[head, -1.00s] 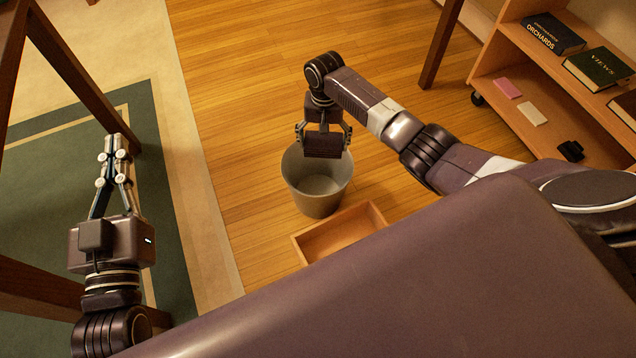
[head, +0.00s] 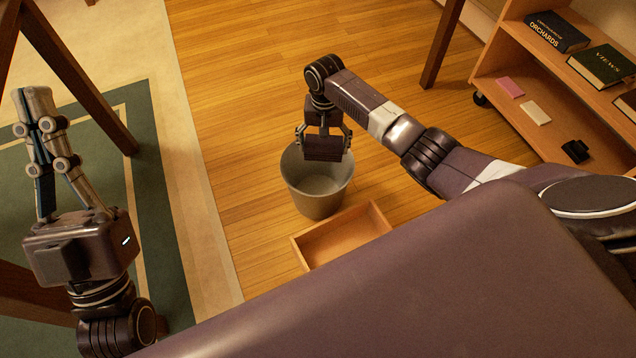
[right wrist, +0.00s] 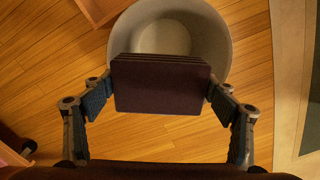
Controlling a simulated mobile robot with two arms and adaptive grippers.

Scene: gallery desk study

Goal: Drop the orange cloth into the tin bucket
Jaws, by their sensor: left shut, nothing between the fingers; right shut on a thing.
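The tin bucket (head: 316,198) stands upright on the wooden floor in the head view, its open inside showing empty where visible. It also shows in the right wrist view (right wrist: 219,45). My right gripper (head: 323,136) is shut on a dark maroon folded-looking block (right wrist: 162,88) with a layered edge. The block hangs above the bucket and overlaps its far rim in the head view; the exact height is unclear. No orange cloth shows; the held thing looks dark, not orange. My left gripper (head: 32,100) is shut and empty, far to the left over the rug.
An open wooden box (head: 382,219) lies on the floor beside the bucket. A shelf unit (head: 500,62) with books and small items stands at right. Wooden legs (head: 75,75) rise at left near the green rug (head: 165,200). The floor behind the bucket is clear.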

